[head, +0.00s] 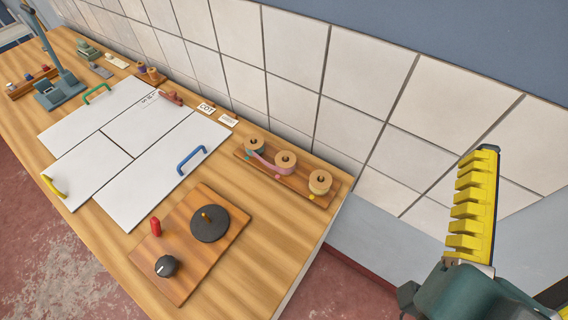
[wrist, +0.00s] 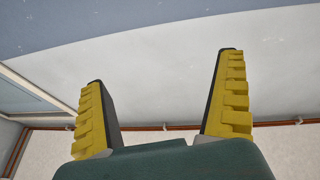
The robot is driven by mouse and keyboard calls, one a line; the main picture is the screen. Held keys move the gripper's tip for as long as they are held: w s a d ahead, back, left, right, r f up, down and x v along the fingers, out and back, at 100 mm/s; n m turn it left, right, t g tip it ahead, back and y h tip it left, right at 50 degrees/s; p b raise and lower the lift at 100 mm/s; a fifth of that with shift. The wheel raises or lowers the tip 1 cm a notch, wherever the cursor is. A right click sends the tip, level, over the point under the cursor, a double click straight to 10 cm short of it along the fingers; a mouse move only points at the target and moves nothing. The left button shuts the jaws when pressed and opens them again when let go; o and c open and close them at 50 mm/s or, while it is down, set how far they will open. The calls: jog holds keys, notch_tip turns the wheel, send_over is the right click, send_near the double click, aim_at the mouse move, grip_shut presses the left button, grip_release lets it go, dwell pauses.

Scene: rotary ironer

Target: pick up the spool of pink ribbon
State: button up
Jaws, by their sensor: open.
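Three ribbon spools stand in a row on a narrow wooden rack (head: 300,194) at the table's back right edge. The middle one looks like the spool of pink ribbon (head: 285,162), with a pink tail trailing to the left. A teal spool (head: 254,146) is on its left and a cream or tan spool (head: 320,182) on its right. My gripper (head: 477,205) is raised at the far right, off the table and well apart from the spools. In the wrist view my open, empty gripper (wrist: 163,68) faces wall and ceiling; no spool shows there.
A wooden board (head: 180,268) with a dark disc, a black knob and a red piece lies in front of the rack. White panels (head: 135,140) with coloured handles cover the table's middle. A tiled wall (head: 350,75) rises close behind the spools. Small cards (head: 207,108) lie left of the rack.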

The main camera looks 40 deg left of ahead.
jog(key=shift+c, duration=0.4)
jog(key=shift+c, duration=0.6)
